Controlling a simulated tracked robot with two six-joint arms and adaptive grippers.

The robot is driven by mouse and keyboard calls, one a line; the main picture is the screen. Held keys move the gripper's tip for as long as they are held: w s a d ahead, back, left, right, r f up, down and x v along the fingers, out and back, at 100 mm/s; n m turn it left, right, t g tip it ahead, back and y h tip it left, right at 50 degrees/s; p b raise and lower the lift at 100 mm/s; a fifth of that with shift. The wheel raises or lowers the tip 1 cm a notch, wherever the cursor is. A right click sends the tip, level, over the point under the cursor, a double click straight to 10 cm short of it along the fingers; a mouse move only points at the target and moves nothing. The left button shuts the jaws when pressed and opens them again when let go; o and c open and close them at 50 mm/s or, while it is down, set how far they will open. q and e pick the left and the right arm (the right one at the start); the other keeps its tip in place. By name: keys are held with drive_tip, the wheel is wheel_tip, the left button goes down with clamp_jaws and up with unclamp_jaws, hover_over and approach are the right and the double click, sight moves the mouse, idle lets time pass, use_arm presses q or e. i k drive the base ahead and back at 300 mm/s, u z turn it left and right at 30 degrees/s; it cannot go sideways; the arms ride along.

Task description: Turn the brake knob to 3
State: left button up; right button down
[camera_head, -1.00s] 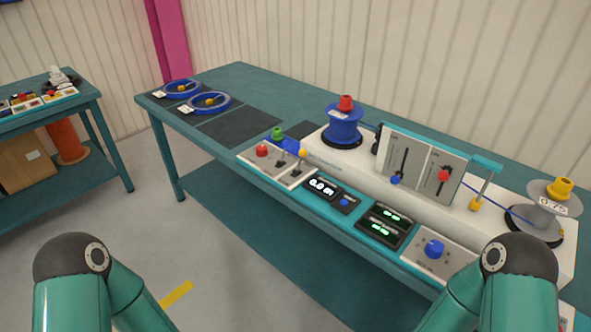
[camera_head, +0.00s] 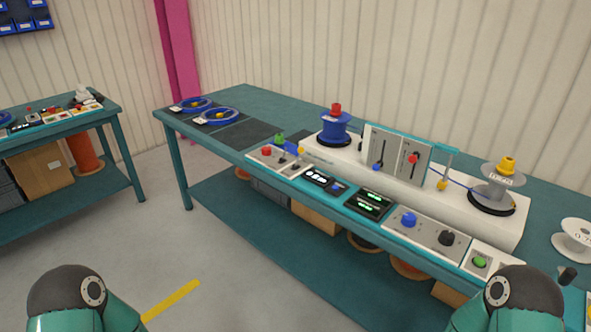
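A grey panel (camera_head: 427,234) at the front edge of the bench carries a blue knob (camera_head: 408,219) and a black knob (camera_head: 447,238). The labels and scale marks around both knobs are too small to read, so I cannot tell which is the brake knob or where it points. Only the upper parts of my two arms show, at the lower left and lower right, well in front of the bench. Neither gripper is in view.
A white machine with a blue reel (camera_head: 335,127) and a grey reel (camera_head: 498,185) stands behind the controls. A green button (camera_head: 479,262) is right of the knobs. A white spool (camera_head: 577,238) lies far right. Floor (camera_head: 240,270) in front is clear.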

sight(267, 150)
drive_tip(key=u, duration=0.2)
drive_tip(key=i, duration=0.85)
drive_tip(key=z, duration=0.1)
